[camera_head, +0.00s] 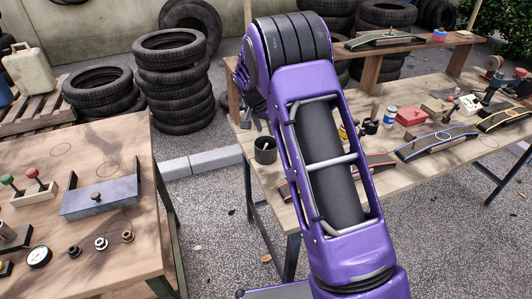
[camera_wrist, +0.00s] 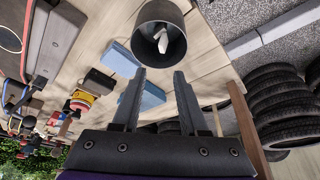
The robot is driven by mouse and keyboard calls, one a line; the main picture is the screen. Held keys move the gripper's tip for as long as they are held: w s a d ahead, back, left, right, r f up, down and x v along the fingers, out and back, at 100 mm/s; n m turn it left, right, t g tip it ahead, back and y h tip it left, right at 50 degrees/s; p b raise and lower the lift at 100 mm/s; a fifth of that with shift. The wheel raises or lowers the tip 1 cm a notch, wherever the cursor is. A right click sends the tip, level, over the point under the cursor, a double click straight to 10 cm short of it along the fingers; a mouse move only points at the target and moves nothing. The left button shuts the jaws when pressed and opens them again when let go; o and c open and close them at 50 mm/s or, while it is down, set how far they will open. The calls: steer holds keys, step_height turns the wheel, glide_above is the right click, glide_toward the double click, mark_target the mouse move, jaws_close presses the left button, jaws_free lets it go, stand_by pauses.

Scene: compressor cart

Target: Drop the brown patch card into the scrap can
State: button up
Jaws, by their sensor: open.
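In the wrist view my gripper (camera_wrist: 160,73) is open, its two dark fingers apart with nothing between them. Just beyond the fingertips is a dark round can (camera_wrist: 147,12), its open mouth facing the camera. A pale whitish piece (camera_wrist: 163,42) shows inside it. I cannot pick out the brown patch card for certain in either view.
Curved racks (camera_head: 437,142) and a red box (camera_head: 410,116) crowd the right bench (camera_head: 465,90). The left table (camera_head: 60,160) carries fittings. Tyres (camera_head: 175,85) stand behind.

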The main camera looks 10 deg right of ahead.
steer(key=v, duration=1.5)
steer(key=shift+r, duration=0.15)
